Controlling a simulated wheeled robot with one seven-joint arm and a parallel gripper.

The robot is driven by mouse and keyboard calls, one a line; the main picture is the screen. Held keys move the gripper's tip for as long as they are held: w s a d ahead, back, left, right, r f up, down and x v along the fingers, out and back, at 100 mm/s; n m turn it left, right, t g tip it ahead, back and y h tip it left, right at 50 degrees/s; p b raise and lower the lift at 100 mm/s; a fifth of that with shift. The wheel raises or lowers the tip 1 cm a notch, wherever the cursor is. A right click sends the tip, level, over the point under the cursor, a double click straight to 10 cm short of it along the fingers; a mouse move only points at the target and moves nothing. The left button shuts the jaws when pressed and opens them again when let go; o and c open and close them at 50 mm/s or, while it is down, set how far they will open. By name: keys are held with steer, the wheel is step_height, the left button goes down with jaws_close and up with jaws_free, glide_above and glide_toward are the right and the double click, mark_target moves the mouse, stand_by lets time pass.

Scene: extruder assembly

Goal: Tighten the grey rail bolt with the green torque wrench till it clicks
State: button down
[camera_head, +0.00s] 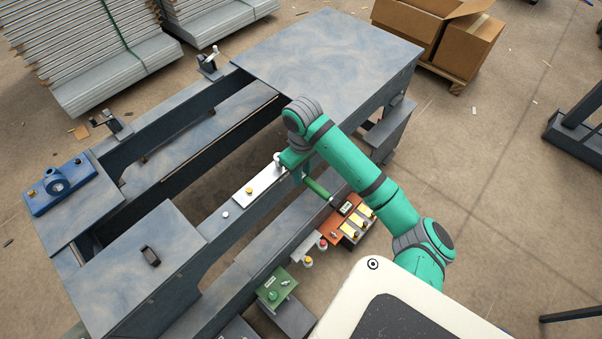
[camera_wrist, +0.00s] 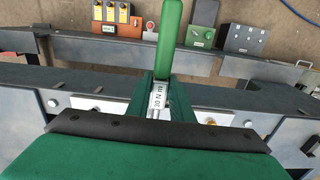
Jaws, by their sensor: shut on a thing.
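The green torque wrench shows in the head view with its green handle (camera_head: 317,187) pointing down and right, away from the rail. In the wrist view its handle (camera_wrist: 170,38) rises at the top, and its pale shaft with a "10 N m" label (camera_wrist: 158,98) lies between my fingers. My gripper (camera_wrist: 160,104) is shut on the wrench, just above the rail's pale plate (camera_head: 263,182). A brass-coloured bolt (camera_head: 249,190) sits on that plate. The wrench's working end is hidden behind my gripper, so I cannot tell whether it sits on the grey rail bolt.
Below the rail stand an orange control box (camera_head: 336,230) with several yellow panels, a red button (camera_head: 323,243) and a green box (camera_head: 273,286). A blue fixture (camera_head: 57,187) is at the left. A large bare plate (camera_head: 330,55) lies beyond my arm.

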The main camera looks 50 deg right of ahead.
steer(key=shift+s+d+f, duration=0.2)
steer(key=shift+s, duration=0.05)
steer(key=shift+r, duration=0.45)
steer(key=shift+w+a, duration=0.1)
steer(key=shift+w, duration=0.3)
stand_by(0.3)
steer(key=shift+s, duration=0.2)
steer(key=shift+w, duration=0.2)
stand_by(0.8)
steer(key=shift+w+f, duration=0.1)
steer(key=shift+f, duration=0.3)
